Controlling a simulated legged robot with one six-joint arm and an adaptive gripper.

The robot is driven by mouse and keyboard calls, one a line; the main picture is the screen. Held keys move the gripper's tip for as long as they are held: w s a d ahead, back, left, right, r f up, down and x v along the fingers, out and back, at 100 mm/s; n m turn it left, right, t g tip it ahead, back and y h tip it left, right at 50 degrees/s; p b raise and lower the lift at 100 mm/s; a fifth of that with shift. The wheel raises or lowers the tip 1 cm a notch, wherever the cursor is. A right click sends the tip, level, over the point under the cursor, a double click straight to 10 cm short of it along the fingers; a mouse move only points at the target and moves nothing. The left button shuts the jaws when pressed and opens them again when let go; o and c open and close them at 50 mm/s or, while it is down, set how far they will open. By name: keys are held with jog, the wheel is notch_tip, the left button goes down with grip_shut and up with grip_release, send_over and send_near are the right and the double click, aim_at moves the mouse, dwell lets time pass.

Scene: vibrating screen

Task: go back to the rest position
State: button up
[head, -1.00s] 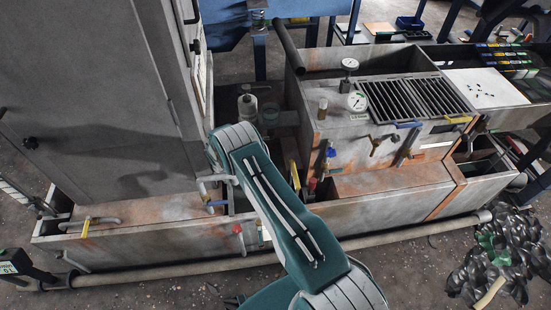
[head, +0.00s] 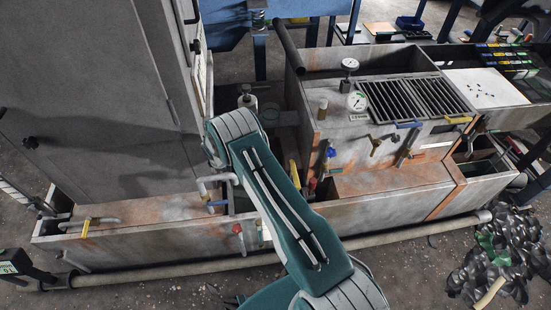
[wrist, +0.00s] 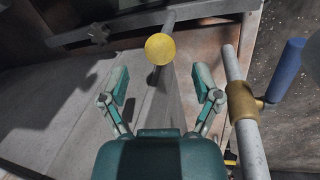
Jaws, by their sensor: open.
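My gripper (wrist: 160,88) shows in the wrist view with its two green-padded fingers spread wide and nothing held between them. A round yellow knob (wrist: 160,48) on a dark rod lies beyond the fingertips, in line with the gap and apart from both fingers. In the head view my green arm crosses the middle of the picture, and its far end is hidden behind the upper link, so the gripper does not show there.
A pale pipe with a brass fitting (wrist: 241,101) and a blue handle (wrist: 287,70) stand right of my gripper. The grey cabinet (head: 95,90) is at left. The machine tank with a gauge (head: 357,101) is at right. Dark scrap (head: 500,250) lies on the floor.

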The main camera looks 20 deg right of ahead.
jog(key=shift+s+r, duration=0.2)
jog(key=shift+r, duration=0.7)
notch_tip(320, 180, up, 20)
jog(key=s+d+r+m, duration=0.1)
jog(key=m, duration=0.2)
jog(key=s+d+r+m+t, duration=0.15)
jog(key=s+r, duration=0.25)
jog(key=r, duration=0.4)
jog(key=s+d+r+m, duration=0.1)
jog(key=s+r+m, duration=0.1)
jog(key=s+r, duration=0.45)
jog(key=s+r+m+t, duration=0.1)
jog(key=s+r+m, duration=0.2)
jog(key=s+r, duration=0.9)
jog(key=s+d+m+t+y, duration=0.1)
jog(key=s+m, duration=0.2)
jog(key=s, duration=1.2)
jog(key=shift+s+r, duration=0.15)
jog(key=shift+s, duration=0.2)
